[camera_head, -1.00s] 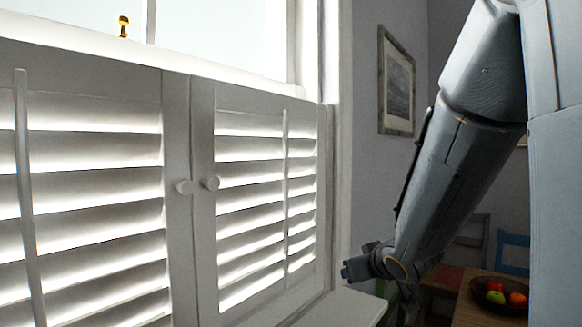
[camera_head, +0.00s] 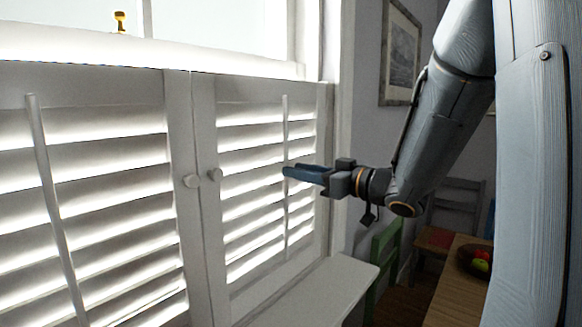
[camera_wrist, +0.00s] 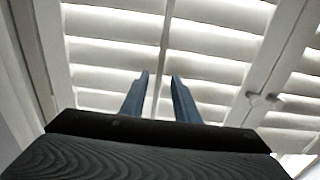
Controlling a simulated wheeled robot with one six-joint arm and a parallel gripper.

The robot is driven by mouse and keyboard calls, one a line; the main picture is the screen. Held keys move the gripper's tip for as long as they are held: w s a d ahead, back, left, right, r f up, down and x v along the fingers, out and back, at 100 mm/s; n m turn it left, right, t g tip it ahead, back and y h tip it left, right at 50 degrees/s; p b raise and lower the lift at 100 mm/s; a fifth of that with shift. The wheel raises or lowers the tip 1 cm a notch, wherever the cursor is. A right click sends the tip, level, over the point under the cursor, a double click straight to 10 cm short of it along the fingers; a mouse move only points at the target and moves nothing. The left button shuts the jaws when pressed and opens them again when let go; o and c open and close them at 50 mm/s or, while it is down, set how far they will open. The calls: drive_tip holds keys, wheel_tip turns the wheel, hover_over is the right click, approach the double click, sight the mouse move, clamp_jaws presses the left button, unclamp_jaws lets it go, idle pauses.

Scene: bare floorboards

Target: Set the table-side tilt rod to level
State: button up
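The table-side tilt rod (camera_head: 286,130) is a thin white upright bar on the right shutter panel (camera_head: 208,250), nearer the table. The panel's white slats (camera_head: 250,185) are slanted, with bright light between them. My gripper (camera_head: 287,172) has blue fingers and reaches in from the right, its tips overlapping the rod about mid-height. In the wrist view, the fingers (camera_wrist: 160,76) are apart, and the rod (camera_wrist: 165,40) runs in the gap between them. I see no finger pressed on the rod. How deep the rod sits between the tips is unclear.
A second tilt rod (camera_head: 52,200) is on the left panel. Two round knobs (camera_head: 215,175) sit where the panels meet. A white ledge (camera_head: 320,290) lies below the right panel. A wooden table (camera_head: 450,290) with a fruit bowl (camera_head: 474,262) and a green chair (camera_head: 383,260) stand at right.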

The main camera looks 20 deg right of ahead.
sight(288, 180)
drive_tip(key=shift+x, duration=1.25)
clamp_jaws()
drive_tip(key=shift+f+b, duration=0.4)
drive_tip(key=shift+f, duration=1.2)
drive_tip(key=shift+r, duration=0.1)
unclamp_jaws()
drive_tip(key=shift+d, duration=0.15)
